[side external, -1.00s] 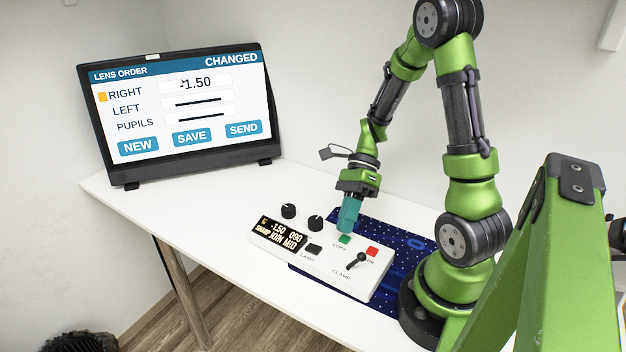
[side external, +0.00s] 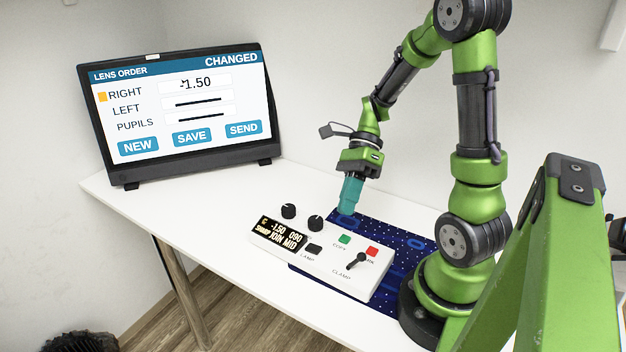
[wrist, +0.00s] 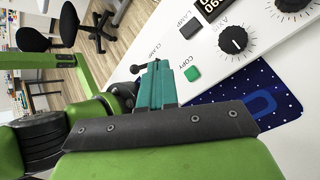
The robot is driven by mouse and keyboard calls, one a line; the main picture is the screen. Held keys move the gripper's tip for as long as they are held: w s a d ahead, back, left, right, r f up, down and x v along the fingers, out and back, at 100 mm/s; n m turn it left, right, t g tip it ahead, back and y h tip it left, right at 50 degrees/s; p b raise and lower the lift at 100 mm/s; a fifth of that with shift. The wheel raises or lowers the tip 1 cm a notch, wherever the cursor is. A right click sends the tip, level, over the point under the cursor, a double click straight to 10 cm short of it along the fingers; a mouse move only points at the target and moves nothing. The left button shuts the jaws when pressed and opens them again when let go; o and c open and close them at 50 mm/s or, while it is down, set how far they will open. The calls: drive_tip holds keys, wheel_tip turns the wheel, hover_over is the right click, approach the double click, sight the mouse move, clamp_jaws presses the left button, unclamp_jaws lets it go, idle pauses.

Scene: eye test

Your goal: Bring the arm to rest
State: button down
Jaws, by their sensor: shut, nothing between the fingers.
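My gripper (side external: 349,198) is shut and empty, its teal fingers pointing down above the blue mat, just behind the white control box (side external: 290,252). The fingers also show in the wrist view (wrist: 160,84). The box has a green COPY button (side external: 344,239), a red button (side external: 372,251), two black knobs (side external: 288,211), a black LAMP button (side external: 314,247) and a CLAMP lever (side external: 357,261). Its small display reads -1.50, 090, SHARP, JOIN MID. The fingertips look clear of the green button.
A monitor (side external: 262,110) at the back left shows LENS ORDER, CHANGED, with RIGHT -1.50 and LEFT and PUPILS as dashes. The dark blue mat (side external: 395,235) lies under and behind the box. The white table (side external: 180,215) is bare left of the box.

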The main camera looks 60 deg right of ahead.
idle(0.4)
drive_tip(key=n, duration=0.1)
drive_tip(key=d+f+n+h, duration=0.1)
drive_tip(key=shift+s+f+n, duration=0.1)
drive_tip(key=shift+s+n, duration=0.15)
drive_tip(key=shift+n, duration=0.15)
drive_tip(key=n, duration=0.1)
drive_tip(key=n+h, duration=0.1)
drive_tip(key=shift+r+n+h, duration=0.2)
drive_tip(key=shift+n+h, duration=0.1)
drive_tip(key=a+r+n+t+h, duration=0.4)
drive_tip(key=a+r+n+t, duration=0.4)
drive_tip(key=r+n, duration=0.5)
drive_tip(key=a+n, duration=0.1)
drive_tip(key=n, duration=0.2)
drive_tip(key=shift+w+a+r+n+h, duration=0.3)
drive_tip(key=shift+w+r, duration=0.05)
drive_tip(key=shift+w, duration=0.05)
